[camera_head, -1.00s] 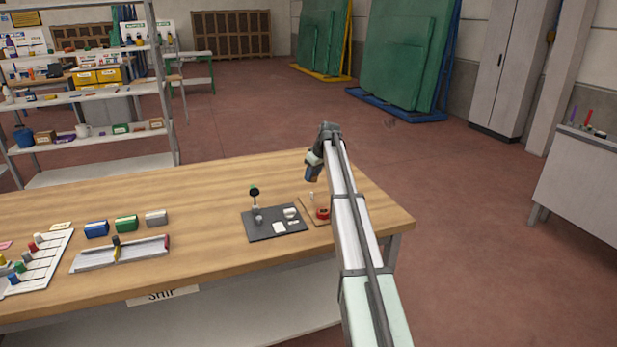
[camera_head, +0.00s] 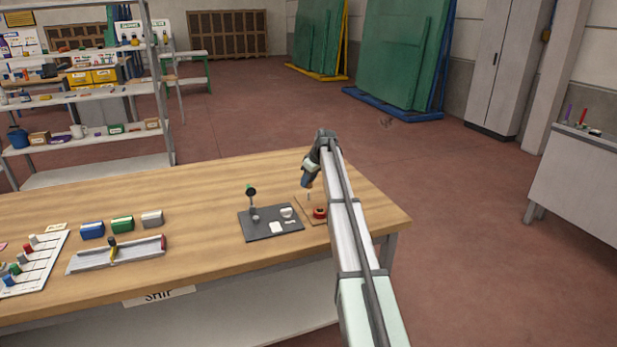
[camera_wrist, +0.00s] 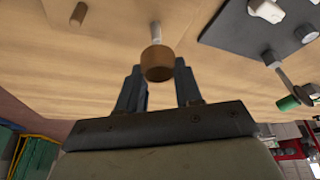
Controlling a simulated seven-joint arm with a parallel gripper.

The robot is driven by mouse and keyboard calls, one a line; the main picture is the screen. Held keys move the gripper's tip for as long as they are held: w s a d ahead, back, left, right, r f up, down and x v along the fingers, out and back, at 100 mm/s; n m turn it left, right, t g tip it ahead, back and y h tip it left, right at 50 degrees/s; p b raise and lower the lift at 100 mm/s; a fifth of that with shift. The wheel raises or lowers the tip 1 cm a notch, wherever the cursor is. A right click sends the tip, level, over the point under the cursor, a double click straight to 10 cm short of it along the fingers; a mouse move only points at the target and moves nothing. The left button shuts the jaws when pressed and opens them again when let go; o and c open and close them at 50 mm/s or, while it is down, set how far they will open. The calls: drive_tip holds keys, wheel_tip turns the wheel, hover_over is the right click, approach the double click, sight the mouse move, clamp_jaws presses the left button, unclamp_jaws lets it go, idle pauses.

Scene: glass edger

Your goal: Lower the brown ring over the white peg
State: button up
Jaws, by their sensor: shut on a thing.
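My gripper (camera_wrist: 160,85) is shut on the brown ring (camera_wrist: 158,63), which sits between its two dark fingers in the wrist view. The white peg (camera_wrist: 155,30) shows just beyond the ring in that view, its lower part overlapped by the ring. In the head view my gripper (camera_head: 307,185) hangs over the far part of the small wooden board (camera_head: 312,218), close above the white peg (camera_head: 309,197). The ring appears above the peg; I cannot tell whether they touch or are exactly lined up.
A short brown peg (camera_wrist: 78,14) stands on the board. A red ring-like piece (camera_head: 319,213) lies near the board's front. A dark plate (camera_head: 270,223) with small white parts and an upright stem stands left of the board. Open tabletop lies behind.

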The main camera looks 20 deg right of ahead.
drive_tip(key=shift+f, duration=2.65)
drive_tip(key=o, duration=1.1)
drive_tip(key=shift+c, duration=0.2)
drive_tip(key=v, duration=1.4)
